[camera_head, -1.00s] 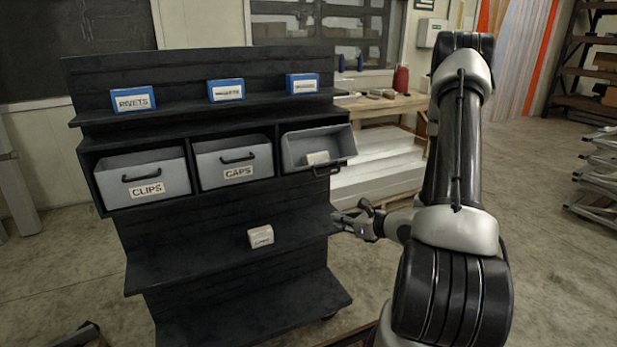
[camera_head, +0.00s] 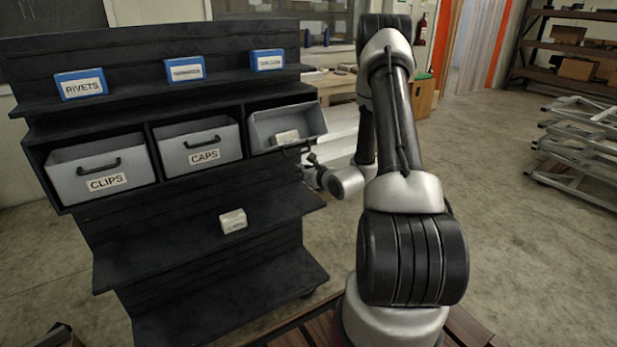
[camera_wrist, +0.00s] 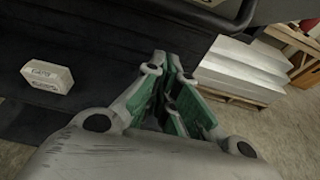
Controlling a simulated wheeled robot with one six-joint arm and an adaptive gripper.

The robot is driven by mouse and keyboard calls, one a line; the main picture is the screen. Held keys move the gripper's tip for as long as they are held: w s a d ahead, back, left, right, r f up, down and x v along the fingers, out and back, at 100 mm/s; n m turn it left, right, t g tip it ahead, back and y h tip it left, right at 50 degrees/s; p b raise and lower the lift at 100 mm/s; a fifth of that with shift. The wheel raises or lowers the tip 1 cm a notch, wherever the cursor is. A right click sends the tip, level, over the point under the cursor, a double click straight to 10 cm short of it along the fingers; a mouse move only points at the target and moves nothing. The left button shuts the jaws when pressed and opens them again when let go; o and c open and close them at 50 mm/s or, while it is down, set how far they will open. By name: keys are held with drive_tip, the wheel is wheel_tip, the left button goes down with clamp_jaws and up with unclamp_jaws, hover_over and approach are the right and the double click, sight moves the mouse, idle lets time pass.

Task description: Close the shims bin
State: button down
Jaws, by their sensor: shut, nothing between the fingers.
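The right bin (camera_head: 262,128) of the rack's middle row is grey and tilted out at its top, with a small white box (camera_head: 285,137) inside. Its front label cannot be read; the other two bins read CLIPS and CAPS. Its dark handle (camera_head: 298,151) hangs at the lower front. My gripper (camera_head: 309,163) is just below and right of that handle; I cannot tell whether they touch.
The CLIPS bin (camera_head: 75,178) and CAPS bin (camera_head: 190,151) sit upright in their slots. Blue boxes (camera_head: 81,85) stand on the top shelf. A white box (camera_head: 233,221) lies on the shelf below the bins. Open floor (camera_head: 520,250) lies to the right.

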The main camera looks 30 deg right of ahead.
drive_tip(key=shift+s+r, duration=0.15)
drive_tip(key=shift+r, duration=1.45)
